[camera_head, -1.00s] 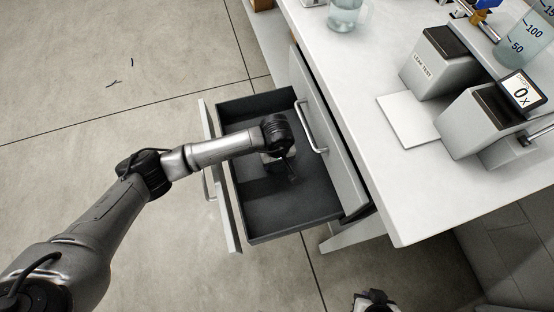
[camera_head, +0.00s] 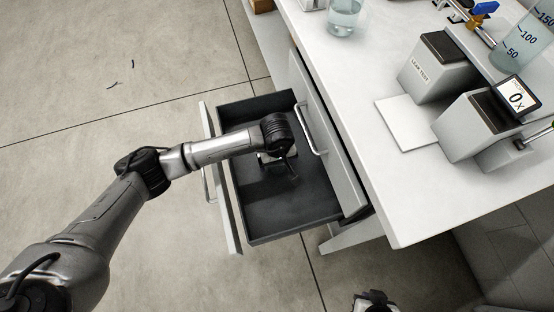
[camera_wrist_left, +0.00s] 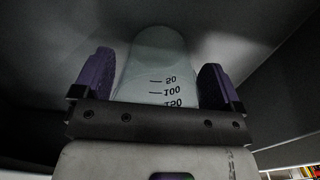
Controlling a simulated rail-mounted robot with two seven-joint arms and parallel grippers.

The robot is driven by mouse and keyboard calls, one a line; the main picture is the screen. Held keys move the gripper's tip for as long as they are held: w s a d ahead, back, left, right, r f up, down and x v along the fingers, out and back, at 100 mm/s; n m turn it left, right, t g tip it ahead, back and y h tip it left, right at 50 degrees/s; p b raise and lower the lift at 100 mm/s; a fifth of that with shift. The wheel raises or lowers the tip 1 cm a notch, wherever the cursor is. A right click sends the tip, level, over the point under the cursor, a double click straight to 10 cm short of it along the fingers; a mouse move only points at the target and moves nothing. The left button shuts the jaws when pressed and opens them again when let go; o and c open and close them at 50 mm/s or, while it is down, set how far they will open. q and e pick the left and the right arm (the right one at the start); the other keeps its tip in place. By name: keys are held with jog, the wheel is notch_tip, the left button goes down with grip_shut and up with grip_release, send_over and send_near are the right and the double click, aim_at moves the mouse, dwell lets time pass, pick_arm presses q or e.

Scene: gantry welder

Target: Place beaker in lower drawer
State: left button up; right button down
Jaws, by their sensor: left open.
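The lower drawer (camera_head: 290,210) is pulled out from the bench, with a dark empty-looking floor around my left gripper (camera_head: 283,172). My left arm reaches over the drawer front, and the gripper points down inside it. In the left wrist view, a clear beaker (camera_wrist_left: 155,65) with 50, 100 and 150 marks stands between the two purple-padded fingers of the left gripper (camera_wrist_left: 157,82). The fingers are open, with a gap visible on the right side. The beaker is hidden by my wrist in the head view. My right gripper (camera_head: 372,301) shows only partly at the bottom edge.
The closed upper drawer front (camera_head: 325,135) with its handle stands just right of the open drawer. The white bench top (camera_head: 370,160) carries a leak-test device (camera_head: 432,70), a scale display (camera_head: 515,97), another beaker (camera_head: 345,17) and a large graduated vessel (camera_head: 525,45).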

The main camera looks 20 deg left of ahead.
aim_at(277, 165)
pick_arm(q)
notch_tip(277, 165, up, 11)
jog(key=p, duration=0.4)
jog(key=shift+f+p, duration=0.15)
jog(key=shift+p, duration=0.15)
